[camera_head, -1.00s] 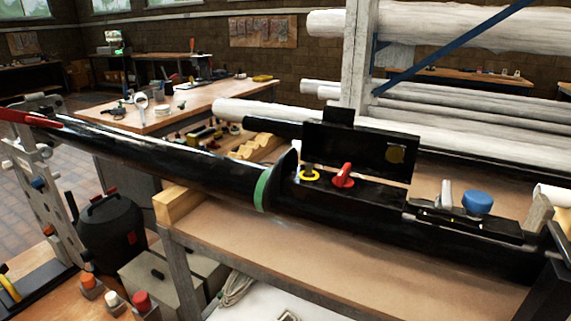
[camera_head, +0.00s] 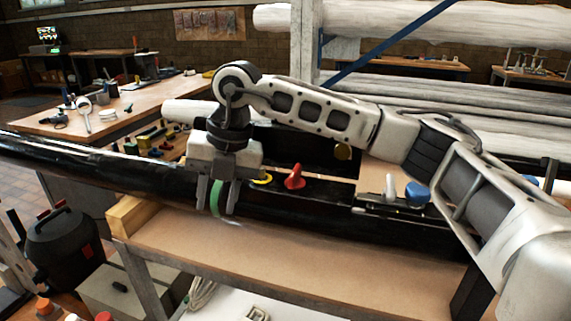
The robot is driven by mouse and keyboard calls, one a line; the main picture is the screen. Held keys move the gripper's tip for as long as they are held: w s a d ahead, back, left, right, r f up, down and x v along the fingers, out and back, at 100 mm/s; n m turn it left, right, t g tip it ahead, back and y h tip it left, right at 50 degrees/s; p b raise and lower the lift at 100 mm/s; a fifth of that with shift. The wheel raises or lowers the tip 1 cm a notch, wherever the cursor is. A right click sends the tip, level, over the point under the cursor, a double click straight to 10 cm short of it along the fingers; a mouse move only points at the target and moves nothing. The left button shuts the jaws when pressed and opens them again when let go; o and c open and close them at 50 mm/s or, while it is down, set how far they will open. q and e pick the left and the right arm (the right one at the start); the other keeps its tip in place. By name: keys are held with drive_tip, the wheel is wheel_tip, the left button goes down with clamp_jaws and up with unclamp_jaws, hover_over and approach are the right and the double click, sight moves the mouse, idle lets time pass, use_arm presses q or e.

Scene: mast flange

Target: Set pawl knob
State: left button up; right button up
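I cannot tell by sight which one is the pawl knob. My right gripper (camera_head: 216,208) points down with its two fingers apart, one on each side of the green band in the picture. I cannot tell if it touches the mast. The red knob is right of the gripper, apart from it. My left gripper is out of view.
The bench top (camera_head: 290,255) in front of the mast is clear. A wooden block (camera_head: 131,215) supports the mast at left. An upright black lid (camera_head: 325,150) stands behind the red knob, partly hidden by my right arm. A rack with white rolls (camera_head: 460,93) stands behind.

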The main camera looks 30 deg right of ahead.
drive_tip(key=w+d+r+m+t+h, duration=0.2)
drive_tip(key=d+r+m+h, duration=0.35)
drive_tip(key=d+r, duration=0.75)
drive_tip(key=p, duration=0.3)
approach(295, 170)
drive_tip(key=shift+h, duration=0.35)
drive_tip(key=x, duration=0.9)
drive_tip(key=shift+a+f, duration=0.25)
drive_tip(key=shift+a, duration=0.1)
clamp_jaws()
